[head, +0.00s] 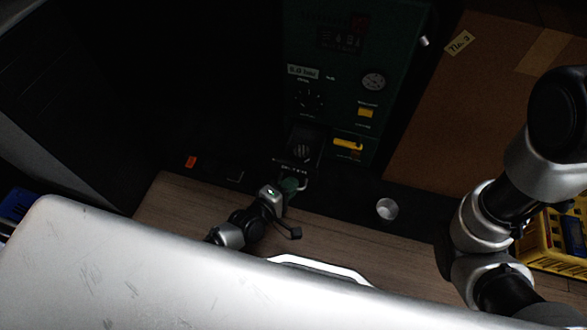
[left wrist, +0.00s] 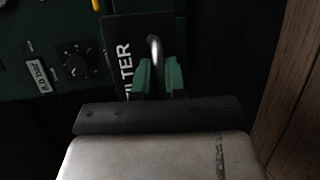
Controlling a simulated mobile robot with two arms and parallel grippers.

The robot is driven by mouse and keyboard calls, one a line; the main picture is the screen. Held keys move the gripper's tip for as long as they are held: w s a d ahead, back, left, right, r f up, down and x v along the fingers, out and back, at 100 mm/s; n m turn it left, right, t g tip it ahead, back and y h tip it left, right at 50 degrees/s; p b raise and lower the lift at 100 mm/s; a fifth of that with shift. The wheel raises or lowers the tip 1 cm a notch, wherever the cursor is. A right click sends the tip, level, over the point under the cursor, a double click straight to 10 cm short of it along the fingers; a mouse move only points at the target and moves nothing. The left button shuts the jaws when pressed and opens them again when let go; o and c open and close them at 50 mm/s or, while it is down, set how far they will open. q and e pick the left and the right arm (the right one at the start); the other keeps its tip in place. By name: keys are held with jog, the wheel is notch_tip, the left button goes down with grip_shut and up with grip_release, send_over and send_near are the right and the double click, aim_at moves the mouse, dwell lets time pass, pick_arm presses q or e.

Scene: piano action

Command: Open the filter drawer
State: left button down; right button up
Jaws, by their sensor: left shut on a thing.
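The filter drawer (left wrist: 122,40) has a dark front with a white "FILTER" label and a curved metal handle (left wrist: 155,48). In the head view the handle (head: 303,184) shows low on the dark green machine, beside my left gripper (head: 294,185). In the left wrist view the green fingers of my left gripper (left wrist: 159,78) are shut on the handle, whose upper part shows beyond the fingertips. How far out the drawer stands is hard to tell in the dark. My right gripper is out of view; only its arm shows at the right.
The green machine (head: 335,95) carries a dial, knobs and yellow parts above the drawer. A small metal cup (head: 387,208) stands on the dark strip to the right. A brown board (head: 480,100) and a yellow crate (head: 555,240) lie farther right. Bare wood shows in front.

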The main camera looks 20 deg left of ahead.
pick_arm(q)
jog(key=shift+s, duration=0.45)
jog(key=c, duration=1.2)
grip_release()
